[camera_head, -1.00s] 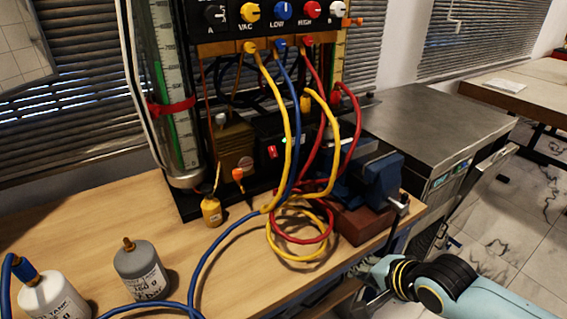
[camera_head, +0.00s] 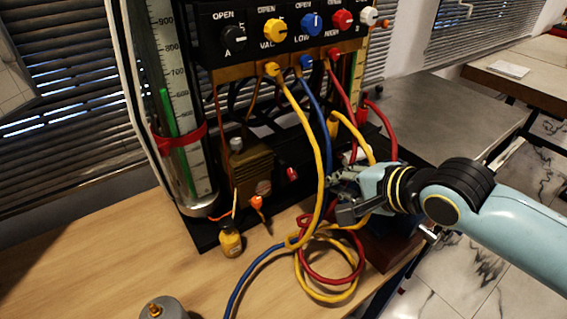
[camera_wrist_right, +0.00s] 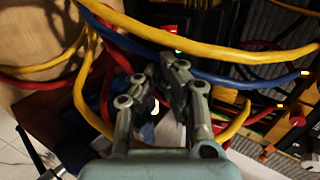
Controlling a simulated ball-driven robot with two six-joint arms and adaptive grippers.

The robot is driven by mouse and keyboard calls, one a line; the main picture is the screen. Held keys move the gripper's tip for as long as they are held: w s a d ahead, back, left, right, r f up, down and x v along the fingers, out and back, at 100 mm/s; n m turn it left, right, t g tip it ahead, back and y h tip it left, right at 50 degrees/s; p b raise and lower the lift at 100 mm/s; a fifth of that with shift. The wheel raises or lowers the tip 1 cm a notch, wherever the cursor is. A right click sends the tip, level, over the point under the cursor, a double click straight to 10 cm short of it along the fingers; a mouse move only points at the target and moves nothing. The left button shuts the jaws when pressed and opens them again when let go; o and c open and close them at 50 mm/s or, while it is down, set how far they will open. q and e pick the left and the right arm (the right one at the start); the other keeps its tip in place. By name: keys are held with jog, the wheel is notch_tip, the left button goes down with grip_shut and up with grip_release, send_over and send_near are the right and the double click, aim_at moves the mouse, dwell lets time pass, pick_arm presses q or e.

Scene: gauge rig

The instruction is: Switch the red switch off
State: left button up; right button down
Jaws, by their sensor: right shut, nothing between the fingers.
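The small red switch (camera_head: 292,173) sits on the front of a dark box at the back of the rig, behind the hanging hoses. Its rocker position is too small to tell. My right gripper (camera_head: 338,194) is shut and empty, to the right of the switch and apart from it, beside the yellow and blue hoses. In the right wrist view the closed fingers (camera_wrist_right: 160,72) point at the hoses. A small red patch (camera_wrist_right: 170,28) beyond them may be the switch. My left gripper is not in view.
A yellow hose (camera_head: 316,187) and a blue hose (camera_head: 322,120) hang between my gripper and the switch. Looped hoses lie on the wooden bench (camera_head: 190,270). A small yellow bottle (camera_head: 230,240) stands in front. A grey tank (camera_head: 163,308) is at the lower edge.

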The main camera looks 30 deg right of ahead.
send_near(293, 179)
jog(key=x, duration=0.6)
jog(key=shift+r+b, duration=0.1)
jog(key=shift+b, duration=0.25)
jog(key=shift+w+f, duration=0.25)
jog(key=shift+w, duration=0.05)
jog(key=shift+w+a+f, duration=0.1)
jog(key=shift+w+f, duration=0.1)
jog(key=shift+w, duration=0.1)
notch_tip(293, 179, down, 2)
jog(key=t+b, duration=0.3)
jog(key=b, duration=0.5)
jog(key=shift+t, duration=0.3)
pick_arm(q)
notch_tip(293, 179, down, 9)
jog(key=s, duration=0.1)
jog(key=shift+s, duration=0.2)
pick_arm(e)
jog(key=shift+r, duration=0.15)
